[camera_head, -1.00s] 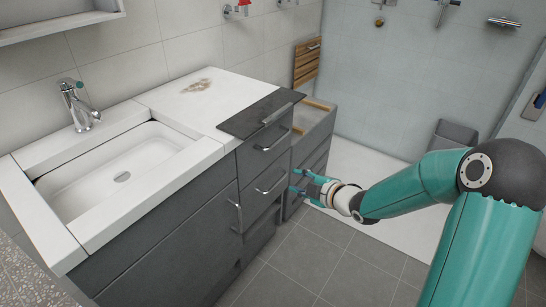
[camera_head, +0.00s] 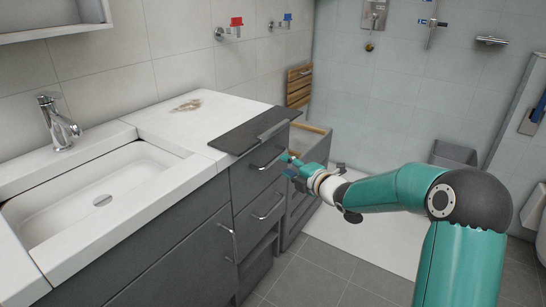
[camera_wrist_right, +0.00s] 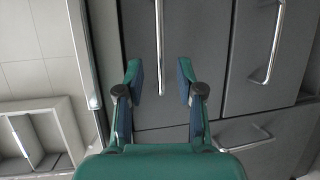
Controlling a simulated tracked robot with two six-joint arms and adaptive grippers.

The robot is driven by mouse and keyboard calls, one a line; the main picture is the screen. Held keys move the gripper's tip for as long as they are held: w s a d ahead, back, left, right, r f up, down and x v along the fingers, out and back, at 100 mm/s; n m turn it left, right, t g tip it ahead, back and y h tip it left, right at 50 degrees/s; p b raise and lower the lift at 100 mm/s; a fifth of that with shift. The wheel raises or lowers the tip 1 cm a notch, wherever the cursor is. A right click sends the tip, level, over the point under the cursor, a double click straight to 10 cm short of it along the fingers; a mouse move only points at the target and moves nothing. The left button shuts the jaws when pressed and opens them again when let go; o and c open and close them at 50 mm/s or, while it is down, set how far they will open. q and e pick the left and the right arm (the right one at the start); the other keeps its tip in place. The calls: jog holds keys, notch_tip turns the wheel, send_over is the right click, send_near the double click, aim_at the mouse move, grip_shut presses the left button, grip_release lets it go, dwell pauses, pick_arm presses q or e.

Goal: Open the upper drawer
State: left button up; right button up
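My right gripper (camera_head: 287,165) is at the height of this handle, close in front of the drawer. In the right wrist view my right gripper (camera_wrist_right: 160,80) has its fingers apart, with the handle in line between them. I cannot tell whether the fingertips reach around the bar, and nothing is gripped. My left gripper is not in view.
The lower drawer handle (camera_head: 268,206) and a door handle (camera_head: 230,242) stick out below. The dark slab (camera_head: 245,132) has its own bar at the front edge. A grey box unit with wooden rims (camera_head: 312,128) stands close on the right. The floor (camera_head: 330,275) in front is clear.

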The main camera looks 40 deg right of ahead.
aim_at(276, 160)
jog(key=w, duration=0.4)
jog(key=w+f, duration=0.1)
jog(key=w, duration=0.1)
jog(key=shift+w+f, duration=0.1)
jog(key=shift+w, duration=0.3)
grip_shut()
